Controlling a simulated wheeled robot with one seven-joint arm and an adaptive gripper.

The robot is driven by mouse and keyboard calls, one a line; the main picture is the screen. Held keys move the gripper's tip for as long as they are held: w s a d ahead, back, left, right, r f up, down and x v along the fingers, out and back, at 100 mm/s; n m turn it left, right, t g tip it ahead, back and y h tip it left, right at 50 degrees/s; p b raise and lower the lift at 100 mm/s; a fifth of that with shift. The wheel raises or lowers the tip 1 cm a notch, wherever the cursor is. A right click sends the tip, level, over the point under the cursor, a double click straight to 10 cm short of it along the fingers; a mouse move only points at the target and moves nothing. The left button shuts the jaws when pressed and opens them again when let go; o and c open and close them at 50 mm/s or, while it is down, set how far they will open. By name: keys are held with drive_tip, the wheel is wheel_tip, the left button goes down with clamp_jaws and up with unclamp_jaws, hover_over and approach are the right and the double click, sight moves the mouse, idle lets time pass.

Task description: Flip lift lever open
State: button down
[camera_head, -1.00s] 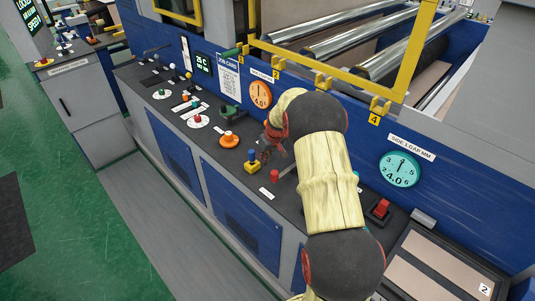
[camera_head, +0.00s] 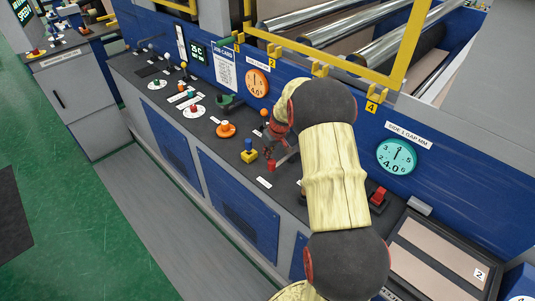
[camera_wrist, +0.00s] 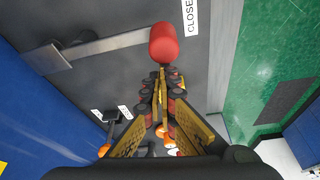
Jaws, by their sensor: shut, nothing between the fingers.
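The lift lever is a flat grey bar with a red knob (camera_wrist: 163,43) at its end. In the wrist view the bar (camera_wrist: 108,46) runs left from the knob to a grey pivot block near the blue wall. A label reading "CLOSE", partly cut off, is beside the knob. In the head view the red knob (camera_head: 271,166) stands on the dark console ledge, with my arm hiding part of the lever. My gripper (camera_wrist: 161,72) is shut and empty, its fingertips just by the knob. I cannot tell whether they touch it. In the head view my gripper (camera_head: 279,154) is partly hidden.
A blue joystick on a yellow base (camera_head: 249,151) and an orange knob (camera_head: 226,130) stand left of the lever. A red rocker switch (camera_head: 378,196) is to the right. The blue wall carries an orange dial (camera_head: 257,83) and a teal dial (camera_head: 397,157).

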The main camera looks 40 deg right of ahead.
drive_tip(key=s+d+n+g+y+b, duration=0.2)
drive_tip(key=s+d+n+b, duration=0.6)
drive_tip(key=s+n, duration=0.5)
drive_tip(key=shift+s+d+n+g+y, duration=0.2)
drive_tip(key=shift+d+n+g+y, duration=0.15)
drive_tip(key=shift+n+y, duration=0.55)
drive_tip(key=shift+d, duration=0.15)
